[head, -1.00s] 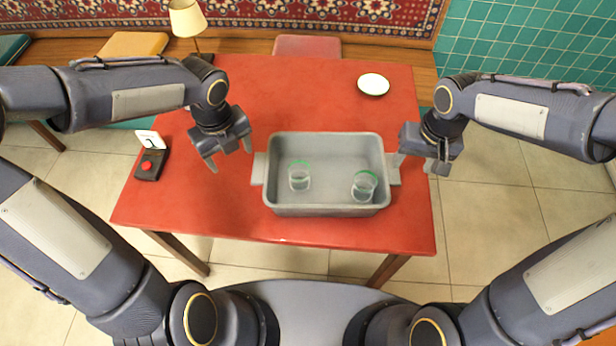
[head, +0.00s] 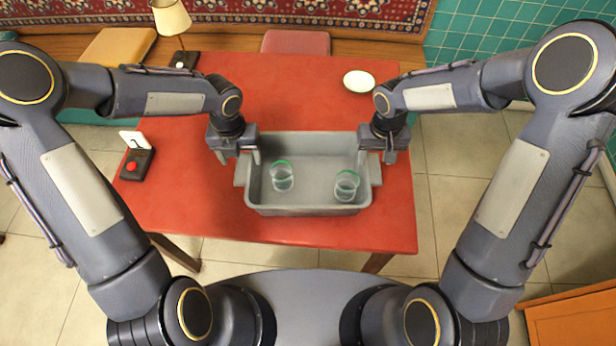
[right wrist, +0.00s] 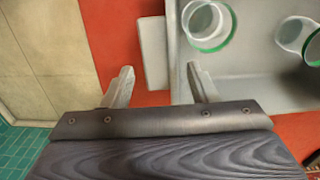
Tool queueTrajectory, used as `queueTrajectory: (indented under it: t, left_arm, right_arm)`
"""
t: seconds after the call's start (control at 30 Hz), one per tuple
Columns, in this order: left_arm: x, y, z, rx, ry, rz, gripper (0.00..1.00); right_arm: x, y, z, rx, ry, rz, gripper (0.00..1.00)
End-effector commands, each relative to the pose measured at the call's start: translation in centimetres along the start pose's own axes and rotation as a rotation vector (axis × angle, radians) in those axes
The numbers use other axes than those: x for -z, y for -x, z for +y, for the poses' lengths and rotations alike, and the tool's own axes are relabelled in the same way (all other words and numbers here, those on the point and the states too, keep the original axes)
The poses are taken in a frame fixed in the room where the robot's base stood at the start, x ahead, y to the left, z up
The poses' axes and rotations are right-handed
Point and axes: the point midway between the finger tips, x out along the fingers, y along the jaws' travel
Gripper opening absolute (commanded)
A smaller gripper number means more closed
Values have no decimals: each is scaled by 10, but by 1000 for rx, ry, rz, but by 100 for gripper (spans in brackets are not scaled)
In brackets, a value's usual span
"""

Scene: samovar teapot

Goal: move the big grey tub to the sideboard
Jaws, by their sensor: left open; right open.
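The big grey tub (head: 312,210) sits on the red table, with a flat handle on each short side. Two clear green-rimmed glasses (head: 282,178) (head: 346,187) stand inside it. My left gripper (head: 239,158) is open, pointing down at the tub's left handle (head: 241,174). My right gripper (head: 376,160) is open above the right handle (head: 376,174). In the right wrist view, the handle (right wrist: 152,52) lies between the line of the open fingers (right wrist: 160,82); I cannot tell whether they touch it.
The red table (head: 200,215) also holds a white plate (head: 359,81), a dark box with a red button and card (head: 136,163), and a lamp (head: 172,20) stands behind. An orange surface (head: 575,318) shows at lower right. Tiled floor is open at right.

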Motion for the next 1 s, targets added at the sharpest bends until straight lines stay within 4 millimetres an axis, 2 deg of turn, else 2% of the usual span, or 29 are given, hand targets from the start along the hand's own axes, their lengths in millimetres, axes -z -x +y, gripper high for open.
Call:
queueTrajectory:
  t: [0.1,0.3,0.67,1.0]
  left_arm:
    - [1,-19,-1,1,-1,3,68]
    - [0,-37,0,1,0,0,68]
    - [0,-40,0,0,1,-1,66]
    - [0,-40,0,0,1,-1,22]
  right_arm:
    - [-1,-19,0,0,1,-4,53]
    - [-1,-37,0,1,0,-1,53]
    - [0,-40,0,1,0,0,52]
    - [0,-40,0,1,0,0,7]
